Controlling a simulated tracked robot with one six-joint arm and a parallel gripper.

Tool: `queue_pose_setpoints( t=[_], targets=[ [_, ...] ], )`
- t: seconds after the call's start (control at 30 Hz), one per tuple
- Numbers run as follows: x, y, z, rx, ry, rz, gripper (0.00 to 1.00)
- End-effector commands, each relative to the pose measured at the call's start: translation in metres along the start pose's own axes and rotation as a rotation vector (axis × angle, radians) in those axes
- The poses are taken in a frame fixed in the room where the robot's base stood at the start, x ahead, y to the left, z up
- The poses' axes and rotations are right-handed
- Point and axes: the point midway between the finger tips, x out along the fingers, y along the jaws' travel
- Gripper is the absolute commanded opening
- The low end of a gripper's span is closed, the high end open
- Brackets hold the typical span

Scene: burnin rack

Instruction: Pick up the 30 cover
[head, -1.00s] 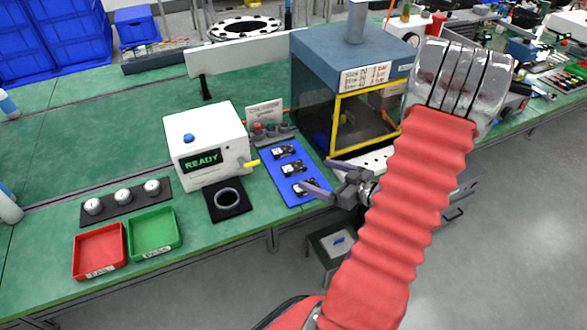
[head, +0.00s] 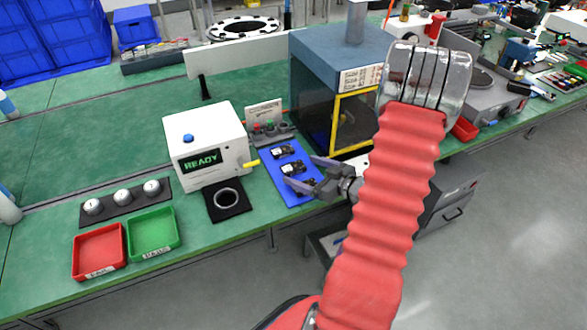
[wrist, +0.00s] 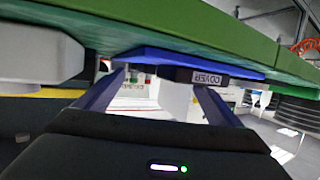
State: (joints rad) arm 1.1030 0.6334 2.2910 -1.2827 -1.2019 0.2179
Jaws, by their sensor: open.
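Small black covers with pale marks lie on a blue mat (head: 277,184) on the green bench. In the head view the rear cover (head: 283,151) and the middle cover (head: 291,168) show; a front one is mostly hidden by my gripper. No number is readable on them, so I cannot tell which is the 30 cover. My gripper (head: 301,171) is open at the mat's right side, fingers pointing left around the middle-to-front covers. In the wrist view a black block marked COVER (wrist: 194,76) sits at the blue mat's edge, between the spread fingers (wrist: 160,80) and nearer the right one.
A white READY tester (head: 205,150) and a black pad with a ring (head: 229,208) stand left of the mat. A blue oven cabinet (head: 335,55) with a yellow-framed opening stands behind it. A red tray (head: 99,252) and a green tray (head: 153,233) sit front left.

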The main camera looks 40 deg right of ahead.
Motion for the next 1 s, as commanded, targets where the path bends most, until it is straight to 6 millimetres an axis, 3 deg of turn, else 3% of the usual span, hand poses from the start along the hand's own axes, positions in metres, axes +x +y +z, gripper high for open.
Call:
queue_pose_setpoints(
  t=[0.23,0.8,1.0],
  targets=[
    [0.024,-0.001,0.002,0.000,-0.003,-0.002,0.88],
    [0.026,-0.003,0.005,0.001,-0.009,-0.004,0.88],
    [0.025,-0.003,0.005,0.002,-0.009,-0.003,0.73]
  ],
)
